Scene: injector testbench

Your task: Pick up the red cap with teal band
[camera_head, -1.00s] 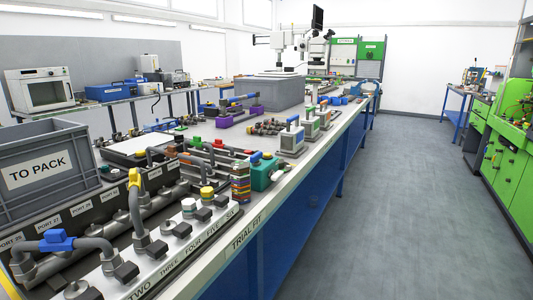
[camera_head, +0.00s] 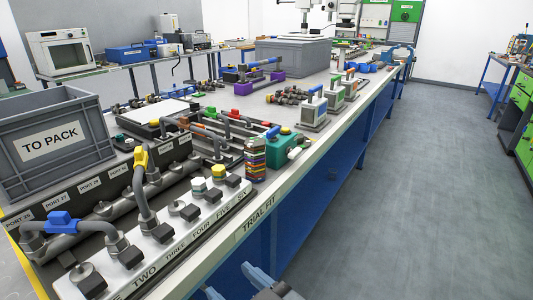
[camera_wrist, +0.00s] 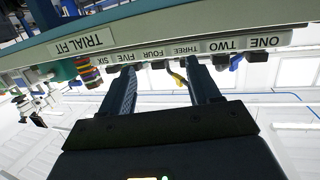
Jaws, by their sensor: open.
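I cannot single out a red cap with a teal band.
The numbered block (camera_head: 128,272) lines the bench front with upright fittings and bent hoses. A teal box (camera_head: 281,146) stands beside the stack. A grey TO PACK crate (camera_head: 50,145) is at the left. The floor at right (camera_head: 400,200) is clear.

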